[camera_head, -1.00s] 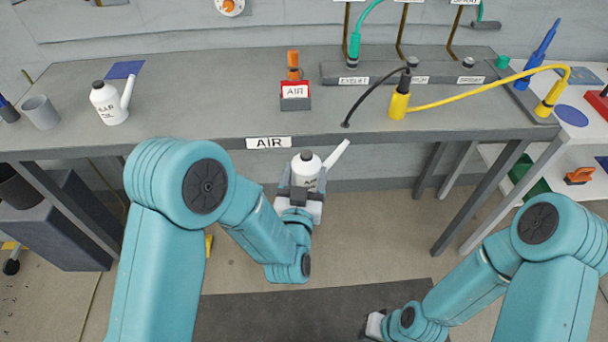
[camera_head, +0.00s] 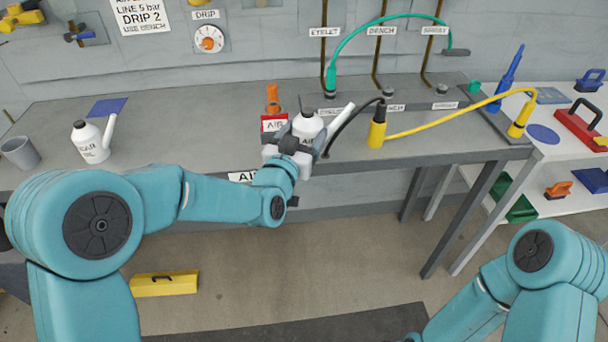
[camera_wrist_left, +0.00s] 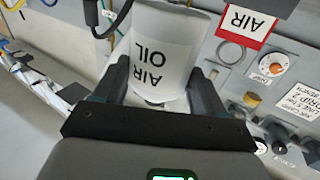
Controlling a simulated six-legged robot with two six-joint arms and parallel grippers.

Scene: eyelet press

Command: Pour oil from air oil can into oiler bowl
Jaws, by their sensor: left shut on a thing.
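The white air oil can (camera_head: 307,128) is upright in my left gripper (camera_head: 292,146), its spout pointing up to the right. In the left wrist view the can (camera_wrist_left: 165,50) reads "AIR OIL" and sits between the two dark fingers, which touch its sides. The gripper holds it at the bench's front edge, in front of the red AIR sign (camera_head: 274,123). An orange-topped fitting (camera_head: 273,97) rises behind that sign. I cannot make out the oiler bowl; the can and gripper hide part of that place. My right gripper is outside the views.
A second white can (camera_head: 90,145) and a grey cup (camera_head: 20,153) stand at the left of the bench (camera_head: 180,120). A black hose and a yellow hose (camera_head: 450,125) lie right of the held can. A drip dial (camera_head: 208,39) is on the wall.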

